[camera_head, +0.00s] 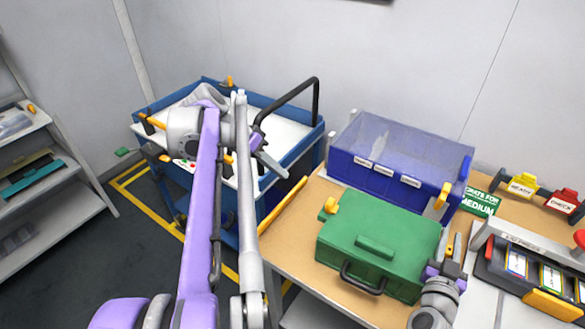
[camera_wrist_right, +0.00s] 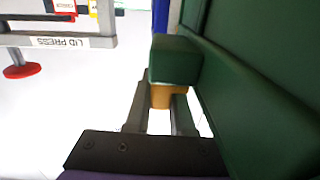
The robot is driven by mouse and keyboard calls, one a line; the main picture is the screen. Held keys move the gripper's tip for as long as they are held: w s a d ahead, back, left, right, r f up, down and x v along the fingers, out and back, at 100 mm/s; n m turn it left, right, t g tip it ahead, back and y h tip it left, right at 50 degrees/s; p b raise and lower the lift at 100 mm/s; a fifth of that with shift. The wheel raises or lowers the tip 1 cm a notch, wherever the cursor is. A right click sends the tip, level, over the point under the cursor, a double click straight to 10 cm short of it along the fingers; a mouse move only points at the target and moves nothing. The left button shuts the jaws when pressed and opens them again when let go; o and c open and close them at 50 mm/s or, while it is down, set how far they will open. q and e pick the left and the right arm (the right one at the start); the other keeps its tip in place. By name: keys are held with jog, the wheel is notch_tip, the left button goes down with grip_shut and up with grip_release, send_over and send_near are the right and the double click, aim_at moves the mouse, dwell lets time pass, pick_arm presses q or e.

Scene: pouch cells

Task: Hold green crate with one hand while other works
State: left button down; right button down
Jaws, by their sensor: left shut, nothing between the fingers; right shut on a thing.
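The green crate (camera_head: 375,243) sits closed on the wooden bench, with a black handle (camera_head: 362,279) on its front. My right gripper (camera_head: 452,250) is at the crate's right side. In the right wrist view, the right gripper (camera_wrist_right: 162,108) is shut on an orange piece (camera_wrist_right: 163,96) below a green block (camera_wrist_right: 174,58) on the crate's wall (camera_wrist_right: 262,95). Its grip is partly hidden by the block. My left gripper (camera_head: 270,163) is shut and empty above the blue cart, left of and apart from the crate.
A blue bin with a clear cover (camera_head: 400,150) stands behind the crate. The blue cart (camera_head: 290,160) with a black push bar is left of the bench (camera_head: 285,240). A lid press station (camera_head: 525,240) is on the right. Shelves (camera_head: 50,180) stand at far left.

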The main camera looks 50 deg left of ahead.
jog(key=c, duration=0.7)
grip_release()
jog(key=shift+s, duration=0.1)
